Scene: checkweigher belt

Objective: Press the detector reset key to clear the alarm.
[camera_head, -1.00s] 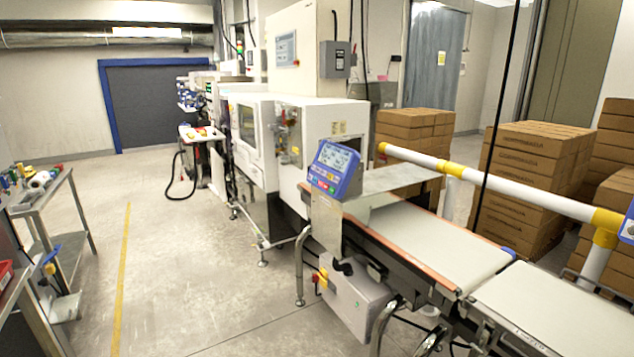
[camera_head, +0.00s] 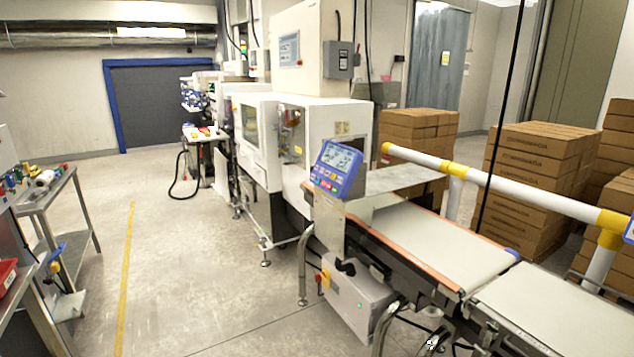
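A second blue panel (camera_head: 629,232) is cut off at the right edge. No alarm light can be made out on the unit. Neither of my grippers shows in the head view.
The checkweigher belt (camera_head: 440,237) runs to the lower right, with a white and yellow guard rail (camera_head: 500,184) behind it. Cartons (camera_head: 530,190) are stacked beyond. A steel bench (camera_head: 48,192) stands at left. The floor (camera_head: 200,270) between is clear.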

